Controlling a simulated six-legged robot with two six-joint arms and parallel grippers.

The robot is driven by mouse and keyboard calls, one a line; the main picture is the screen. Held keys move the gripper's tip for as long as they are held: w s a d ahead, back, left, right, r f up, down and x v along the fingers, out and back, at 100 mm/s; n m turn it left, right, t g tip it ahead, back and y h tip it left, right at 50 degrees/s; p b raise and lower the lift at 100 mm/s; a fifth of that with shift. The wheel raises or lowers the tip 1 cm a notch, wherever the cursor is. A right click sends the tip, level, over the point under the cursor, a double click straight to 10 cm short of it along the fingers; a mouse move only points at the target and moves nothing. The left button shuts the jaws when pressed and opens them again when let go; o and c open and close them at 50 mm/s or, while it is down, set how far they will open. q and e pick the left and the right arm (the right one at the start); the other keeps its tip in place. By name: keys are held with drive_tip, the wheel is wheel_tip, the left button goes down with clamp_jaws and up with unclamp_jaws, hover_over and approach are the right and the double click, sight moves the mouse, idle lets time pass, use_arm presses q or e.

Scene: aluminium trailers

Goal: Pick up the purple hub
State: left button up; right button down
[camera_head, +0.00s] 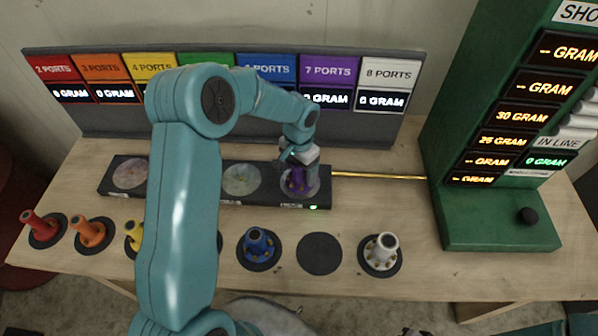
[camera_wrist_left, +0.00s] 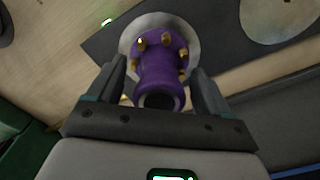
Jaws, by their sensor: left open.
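The purple hub (camera_head: 297,182) stands on the rightmost round plate of the black platform (camera_head: 215,184) in the head view. In the left wrist view the purple hub (camera_wrist_left: 161,68) shows gold ports around it and a dark open end towards the camera, over a pale round plate (camera_wrist_left: 130,33). My left gripper (camera_head: 298,160) is right above the hub. Its two fingers (camera_wrist_left: 160,85) are open, one on each side of the hub, with small gaps visible. My right gripper is not in view.
Red (camera_head: 40,228), orange (camera_head: 90,232), yellow (camera_head: 135,235), blue (camera_head: 258,245) and white (camera_head: 384,250) hubs stand on dark discs along the table front. One disc (camera_head: 319,254) is empty. A green display stand (camera_head: 495,215) stands at right, joined to the platform by a yellow rod (camera_head: 380,176).

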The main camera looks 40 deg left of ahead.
use_arm(q)
drive_tip(key=shift+f, duration=0.55)
drive_tip(key=shift+w+f, duration=0.35)
drive_tip(key=shift+s+r, duration=0.15)
drive_tip(key=shift+s, duration=0.1)
drive_tip(key=c, duration=1)
drive_tip(key=shift+w, duration=0.1)
clamp_jaws()
drive_tip(key=shift+r, duration=0.15)
